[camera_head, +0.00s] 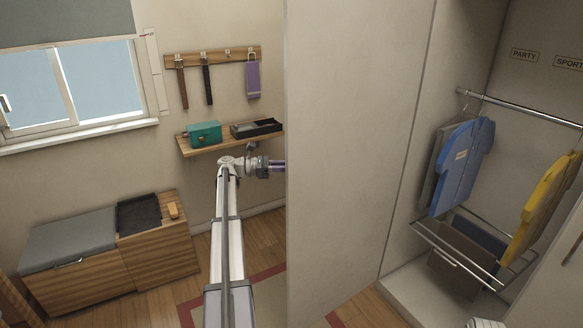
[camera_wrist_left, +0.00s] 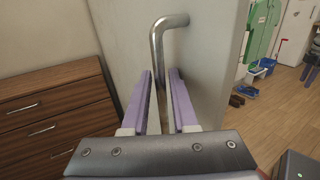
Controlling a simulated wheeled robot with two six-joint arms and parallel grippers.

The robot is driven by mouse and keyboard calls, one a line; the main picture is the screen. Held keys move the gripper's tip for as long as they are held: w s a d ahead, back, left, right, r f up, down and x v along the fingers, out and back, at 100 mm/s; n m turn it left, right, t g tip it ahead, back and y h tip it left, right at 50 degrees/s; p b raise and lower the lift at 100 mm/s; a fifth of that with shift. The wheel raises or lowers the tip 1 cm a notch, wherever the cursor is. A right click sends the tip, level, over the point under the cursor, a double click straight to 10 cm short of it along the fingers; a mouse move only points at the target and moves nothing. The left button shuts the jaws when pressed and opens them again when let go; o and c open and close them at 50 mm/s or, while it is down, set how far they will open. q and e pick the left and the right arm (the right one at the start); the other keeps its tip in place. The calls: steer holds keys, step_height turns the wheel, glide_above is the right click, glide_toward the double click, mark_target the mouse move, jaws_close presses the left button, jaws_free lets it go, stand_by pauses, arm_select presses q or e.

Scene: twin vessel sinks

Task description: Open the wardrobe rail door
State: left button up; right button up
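The wardrobe's pale door panel (camera_head: 345,150) stands swung open in the head view, with the rail (camera_head: 530,108) and hanging clothes exposed to its right. My left gripper (camera_head: 278,167) is at the panel's free edge, partly hidden behind it. In the left wrist view, a bent metal handle (camera_wrist_left: 158,45) stands on the pale door face (camera_wrist_left: 205,75). The handle's bar runs down between the two purple fingers of my left gripper (camera_wrist_left: 161,85). The fingers are apart, with a visible gap on both sides of the bar. My right gripper is not in view.
A blue garment (camera_head: 462,165) and a yellow garment (camera_head: 545,200) hang in the wardrobe above a wire basket (camera_head: 470,262). A wall shelf (camera_head: 225,145) with a green box (camera_head: 204,133) and a low wooden bench (camera_head: 155,255) stand left. Open floor lies before the bench.

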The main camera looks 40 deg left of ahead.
arm_select(q)
steer(key=shift+s+a, duration=0.1)
steer(key=v, duration=0.7)
steer(key=shift+s+a, duration=0.2)
stand_by(0.4)
